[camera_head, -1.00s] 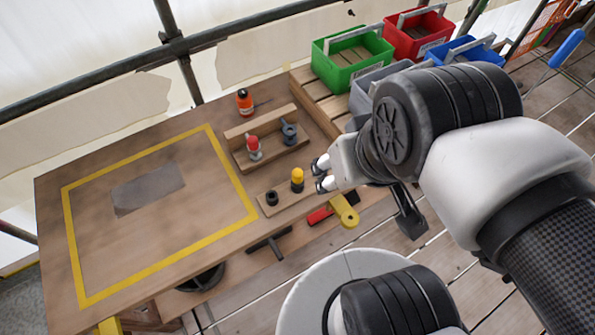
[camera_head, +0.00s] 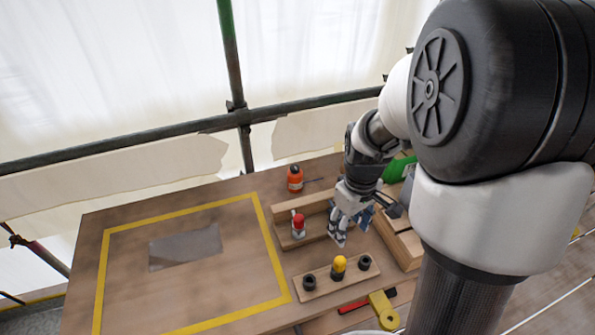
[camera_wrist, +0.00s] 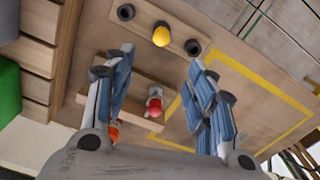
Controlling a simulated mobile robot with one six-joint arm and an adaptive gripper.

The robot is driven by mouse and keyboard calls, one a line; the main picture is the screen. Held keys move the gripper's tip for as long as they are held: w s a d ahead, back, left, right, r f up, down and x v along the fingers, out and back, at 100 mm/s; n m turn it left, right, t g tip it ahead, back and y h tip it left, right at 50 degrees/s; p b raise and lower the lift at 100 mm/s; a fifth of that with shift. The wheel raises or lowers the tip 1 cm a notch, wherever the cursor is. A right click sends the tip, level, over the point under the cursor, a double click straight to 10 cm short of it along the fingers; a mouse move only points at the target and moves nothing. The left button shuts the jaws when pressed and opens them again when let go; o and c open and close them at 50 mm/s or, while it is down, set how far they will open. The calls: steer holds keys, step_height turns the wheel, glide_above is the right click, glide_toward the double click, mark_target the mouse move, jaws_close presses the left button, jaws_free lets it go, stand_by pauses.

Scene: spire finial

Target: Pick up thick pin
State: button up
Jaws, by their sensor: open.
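A yellow-topped pin (camera_head: 339,264) stands upright between two dark round sockets in a small wooden block (camera_head: 317,283). A red-topped grey pin (camera_head: 298,225) stands at the left part of a wooden rack (camera_head: 283,214) behind it. I cannot tell which is the thick pin. My gripper (camera_head: 350,226) is open, pointing down over the rack's right end, and hides what is there. In the wrist view, the red-topped pin (camera_wrist: 154,104) shows between the blue-padded fingers (camera_wrist: 160,62), with no contact seen. The yellow top (camera_wrist: 161,36) lies beyond the fingertips.
An orange bottle (camera_head: 295,179) stands behind the rack. A yellow-taped area (camera_head: 187,326) with a grey sheet (camera_head: 185,247) is at left on the table. A red and yellow tool (camera_head: 383,310) lies at the front right. A green crate (camera_wrist: 9,92) is beside the slatted wood.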

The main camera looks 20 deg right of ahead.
mark_target(341, 260)
step_height(341, 260, down, 13)
steer(key=b, duration=0.4)
step_height(341, 260, down, 5)
steer(key=b, duration=0.3)
steer(key=shift+a+f, duration=0.1)
steer(key=shift+f, duration=0.05)
steer(key=shift+c, duration=0.5)
steer(key=c, duration=1.1)
